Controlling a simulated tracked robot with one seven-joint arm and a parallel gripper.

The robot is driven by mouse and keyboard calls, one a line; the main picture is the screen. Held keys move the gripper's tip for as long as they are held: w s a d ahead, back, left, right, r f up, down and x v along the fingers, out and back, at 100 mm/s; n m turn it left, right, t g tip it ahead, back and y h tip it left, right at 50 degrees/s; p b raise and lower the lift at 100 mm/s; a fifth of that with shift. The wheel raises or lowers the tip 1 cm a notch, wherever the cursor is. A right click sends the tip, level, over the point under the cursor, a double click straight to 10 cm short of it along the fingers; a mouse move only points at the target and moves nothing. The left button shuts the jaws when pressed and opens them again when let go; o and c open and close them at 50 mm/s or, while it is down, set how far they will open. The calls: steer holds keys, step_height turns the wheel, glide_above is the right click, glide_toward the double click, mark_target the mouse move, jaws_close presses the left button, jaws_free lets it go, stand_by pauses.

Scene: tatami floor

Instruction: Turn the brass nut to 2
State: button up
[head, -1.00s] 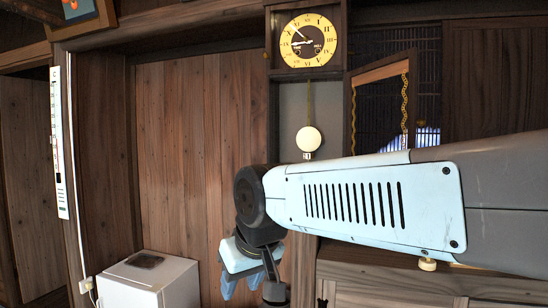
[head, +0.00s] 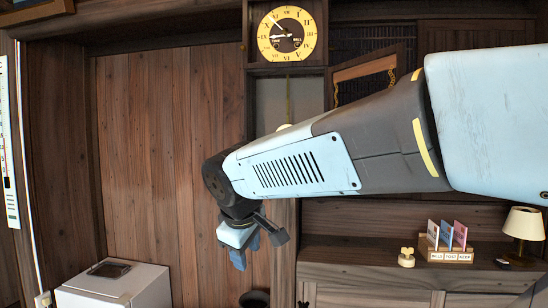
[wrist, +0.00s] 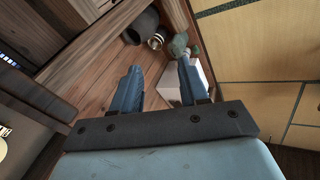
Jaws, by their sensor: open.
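The wall clock (head: 286,35) has a yellow dial and an open case below it. The top edge of its pale pendulum bob (head: 284,127) shows above my arm in the head view. The rest of the bob and the space under it are hidden by my arm, and I cannot make out the brass nut. A pale round edge, probably the bob (wrist: 2,149), shows at the far left of the wrist view. My gripper (head: 243,258) is below and left of the clock case, pointing down. Its blue fingers (wrist: 157,70) are apart with nothing between them.
The clock's glass door (head: 370,68) hangs open to the right. A cabinet at right bears a letter rack (head: 450,257), a lamp (head: 523,222) and a small brass-coloured key-like piece (head: 406,258). A white box (head: 115,290) stands lower left. The wood panel left of my gripper is clear.

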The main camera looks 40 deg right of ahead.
steer(key=w+d+r+n+t+h, duration=0.1)
steer(key=w+d+r+n+h, duration=1.2)
steer(key=w+d+r+n, duration=0.5)
steer(key=shift+m, duration=0.5)
steer(key=x, duration=0.5)
steer(key=f+x, duration=0.1)
steer(key=x, duration=0.9)
steer(key=shift+w+a+f, duration=0.1)
steer(key=shift+w+f, duration=0.15)
steer(key=shift+w, duration=0.05)
steer(key=c, duration=0.7)
